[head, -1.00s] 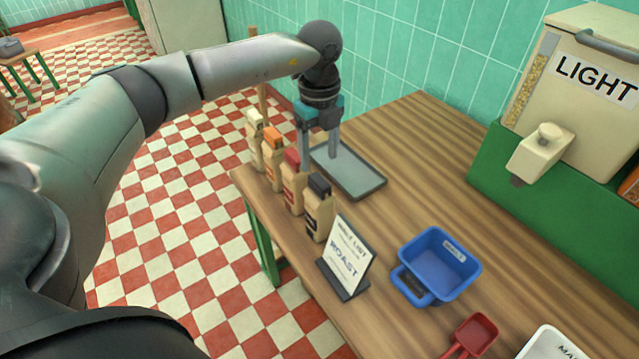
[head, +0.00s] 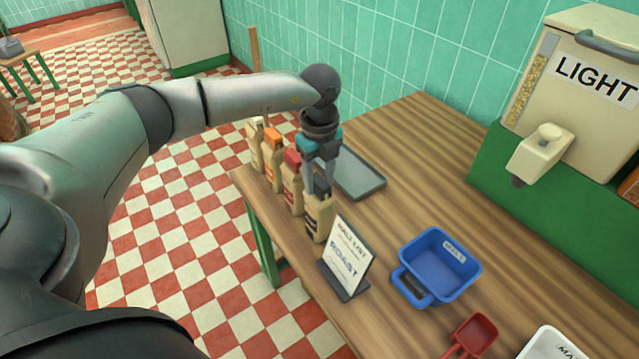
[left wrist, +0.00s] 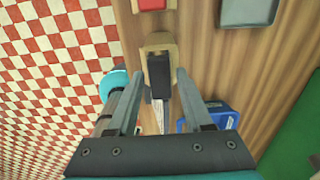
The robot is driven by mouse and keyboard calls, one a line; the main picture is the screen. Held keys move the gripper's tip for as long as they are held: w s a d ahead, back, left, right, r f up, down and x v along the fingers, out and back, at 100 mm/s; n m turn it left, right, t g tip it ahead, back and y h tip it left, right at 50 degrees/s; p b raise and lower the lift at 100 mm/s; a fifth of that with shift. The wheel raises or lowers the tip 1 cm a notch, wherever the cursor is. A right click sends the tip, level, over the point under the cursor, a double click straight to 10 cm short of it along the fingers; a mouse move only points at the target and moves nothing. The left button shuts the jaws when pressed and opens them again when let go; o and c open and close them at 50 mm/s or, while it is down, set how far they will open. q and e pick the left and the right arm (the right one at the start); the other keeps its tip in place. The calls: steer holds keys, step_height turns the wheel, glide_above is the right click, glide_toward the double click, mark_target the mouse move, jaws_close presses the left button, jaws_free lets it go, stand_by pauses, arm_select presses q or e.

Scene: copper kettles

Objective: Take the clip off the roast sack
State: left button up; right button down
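The sack with the black clip (head: 319,222) is the nearest in a row of paper sacks along the table's left edge; its label is too small to read. In the left wrist view the black clip (left wrist: 159,76) lies across the top of this sack (left wrist: 157,42). My left gripper (head: 318,191) points down over the sack and hides most of the clip in the head view. In the left wrist view its fingers (left wrist: 160,74) are open, one on each side of the clip, with gaps visible. My right gripper is not in view.
Sacks with red (head: 292,158), orange (head: 272,139) and white clips stand behind. A card (head: 346,255) reading "ROAST" stands close in front. A grey tray (head: 361,172), blue bin (head: 437,266) and red scoop (head: 472,335) are on the table. The middle wood is clear.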

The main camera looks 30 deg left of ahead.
arm_select(q)
jaws_close()
steer(key=shift+r, duration=0.15)
stand_by(0.4)
